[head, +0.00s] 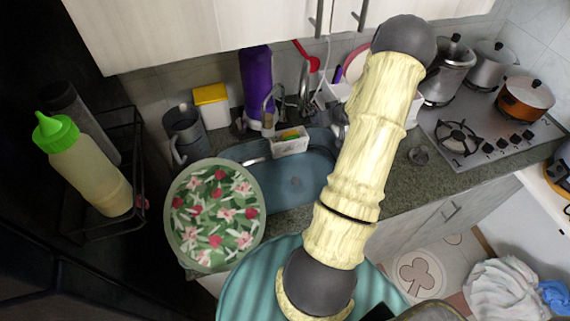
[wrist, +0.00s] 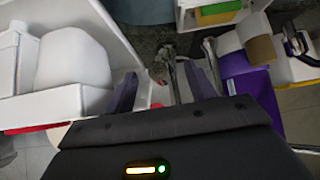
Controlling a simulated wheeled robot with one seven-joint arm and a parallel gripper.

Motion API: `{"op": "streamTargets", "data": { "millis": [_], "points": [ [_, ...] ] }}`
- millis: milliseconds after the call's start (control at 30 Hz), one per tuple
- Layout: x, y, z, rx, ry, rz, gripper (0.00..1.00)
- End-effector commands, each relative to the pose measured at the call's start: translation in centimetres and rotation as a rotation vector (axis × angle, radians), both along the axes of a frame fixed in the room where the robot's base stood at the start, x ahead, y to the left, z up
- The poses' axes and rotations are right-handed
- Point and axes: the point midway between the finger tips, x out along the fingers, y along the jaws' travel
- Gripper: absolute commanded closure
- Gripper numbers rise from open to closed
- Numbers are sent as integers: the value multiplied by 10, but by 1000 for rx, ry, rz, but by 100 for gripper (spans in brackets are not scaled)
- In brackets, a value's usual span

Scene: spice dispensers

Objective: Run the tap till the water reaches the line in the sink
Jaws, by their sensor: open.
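The blue sink (head: 290,190) sits in the counter in the head view, its drain visible. I see no stream of water, and I cannot make out a line. In the wrist view, metal tap parts (wrist: 174,72) show ahead of and between my fingers. My gripper (wrist: 163,88) is open, with a finger on each side and nothing held. Whether it touches the tap is unclear. In the head view my arm crosses the sink's right side and hides part of it, and my gripper is not clearly visible.
A white caddy (head: 290,146) with a sponge stands at the sink's back edge. A purple bottle (head: 256,85) is left of the tap. A floral plate (head: 215,214) is at the front left. The stove (head: 480,135) with several pots is at right. Wall cabinets (head: 190,30) hang above.

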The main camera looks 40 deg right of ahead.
Motion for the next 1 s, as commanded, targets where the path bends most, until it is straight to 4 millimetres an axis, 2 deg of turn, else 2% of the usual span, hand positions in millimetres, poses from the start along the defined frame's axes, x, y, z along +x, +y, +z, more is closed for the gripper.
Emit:
{"op": "streamTargets", "data": {
  "millis": [33, 600, 1000],
  "points": [
    [-3, 1, 6, -1, 0, -1, 45],
    [-34, 8, 38, 0, 1, 0, 45],
    [-37, 9, 39, 0, 0, 0, 45]
  ]
}}
